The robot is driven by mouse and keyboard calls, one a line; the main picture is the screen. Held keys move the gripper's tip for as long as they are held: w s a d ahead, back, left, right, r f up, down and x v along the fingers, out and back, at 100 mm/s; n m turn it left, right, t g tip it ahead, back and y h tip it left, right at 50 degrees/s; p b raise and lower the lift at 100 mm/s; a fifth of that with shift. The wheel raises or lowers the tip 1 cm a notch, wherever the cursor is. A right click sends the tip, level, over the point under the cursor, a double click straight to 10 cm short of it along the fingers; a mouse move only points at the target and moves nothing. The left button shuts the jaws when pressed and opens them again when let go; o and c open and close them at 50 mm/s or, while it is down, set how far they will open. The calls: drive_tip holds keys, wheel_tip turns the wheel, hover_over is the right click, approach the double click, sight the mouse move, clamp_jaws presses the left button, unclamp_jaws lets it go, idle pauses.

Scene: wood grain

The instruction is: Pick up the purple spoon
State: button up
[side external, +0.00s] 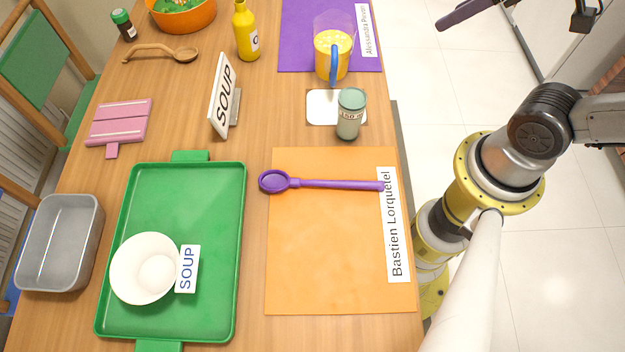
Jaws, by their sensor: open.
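The purple spoon (325,184) lies flat across the upper part of the orange placemat (335,255). Its round bowl points left and overhangs the mat's left edge. Its handle runs right, and its end touches or overlaps the white name card reading "Bastien Lorquetel" (396,225). Nothing is holding the spoon. Only links of my arm show, to the right of the table; I cannot make out my gripper in this view.
A green tray (205,300) with a white bowl (130,270) is left of the mat. A grey-green jar (351,115) and a "SOUP" sign (222,95) stand behind. A yellow-filled pitcher (333,55) stands on a purple mat (297,45). The orange mat is otherwise clear.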

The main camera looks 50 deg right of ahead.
drive_tip(key=w+a+f+t, duration=0.1)
drive_tip(key=w+f, duration=0.1)
drive_tip(key=w, duration=0.4)
drive_tip(key=n+g+y, duration=0.3)
drive_tip(key=n+g, duration=0.2)
drive_tip(key=n, duration=0.3)
approach(352, 182)
drive_tip(key=shift+w+d+f, duration=0.1)
drive_tip(key=shift+f, duration=0.6)
drive_tip(key=shift+a+x, duration=0.1)
drive_tip(key=shift+x, duration=1.7)
drive_tip(key=shift+a+x, duration=0.15)
drive_tip(key=shift+x, duration=1.65)
clamp_jaws()
